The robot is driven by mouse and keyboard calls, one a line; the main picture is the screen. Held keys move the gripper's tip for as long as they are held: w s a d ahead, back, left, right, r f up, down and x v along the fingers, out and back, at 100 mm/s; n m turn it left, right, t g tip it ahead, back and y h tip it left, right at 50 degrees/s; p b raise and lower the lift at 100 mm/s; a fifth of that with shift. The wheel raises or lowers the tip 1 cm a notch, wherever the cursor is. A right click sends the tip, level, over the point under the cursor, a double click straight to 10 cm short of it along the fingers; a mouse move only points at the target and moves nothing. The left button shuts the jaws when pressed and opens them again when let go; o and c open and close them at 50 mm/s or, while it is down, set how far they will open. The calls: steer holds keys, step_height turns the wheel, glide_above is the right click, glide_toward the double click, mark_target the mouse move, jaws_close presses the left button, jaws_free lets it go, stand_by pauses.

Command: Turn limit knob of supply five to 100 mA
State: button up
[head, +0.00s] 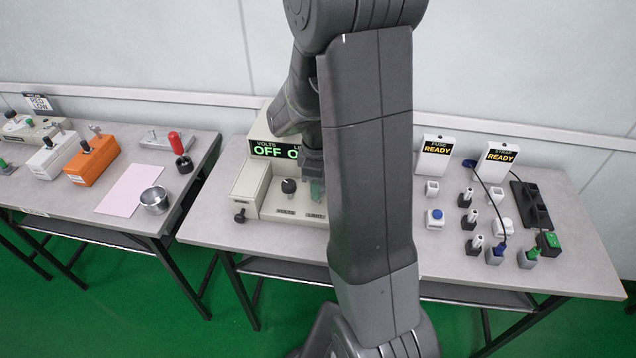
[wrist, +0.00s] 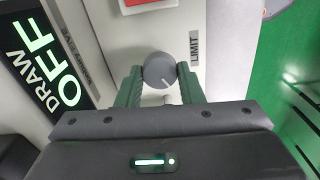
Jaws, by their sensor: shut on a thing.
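The limit knob (wrist: 159,71) is a round grey knob with a pale pointer line, seen in the wrist view beside the LIMIT label (wrist: 195,47). My gripper (wrist: 160,82) has its two green fingers on either side of the knob, shut on it. In the head view the power supply (head: 278,208) is a beige unit on the middle table, with a display (head: 270,149) reading VOLTS OFF and a second reading partly hidden. Its black volts knob (head: 288,186) shows left of my gripper (head: 316,190). My arm hides the limit knob there. The wrist view shows a DRAW display (wrist: 45,65) reading OFF.
Fuse (head: 436,152) and strap (head: 499,158) signs reading READY stand right of my arm, with several small fixtures before them. A red part (wrist: 150,4) lies at the wrist view's top edge. The left table (head: 75,215) holds an orange box (head: 92,160) and a metal cup (head: 154,200).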

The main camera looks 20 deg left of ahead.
steer(key=shift+r, duration=0.1)
stand_by(0.3)
steer(key=o, duration=1)
step_height(320, 180, up, 14)
steer(key=p, duration=0.1)
steer(key=shift+f, duration=0.2)
step_height(320, 180, down, 14)
steer(key=shift+r+b, duration=0.1)
steer(key=shift+b, duration=0.4)
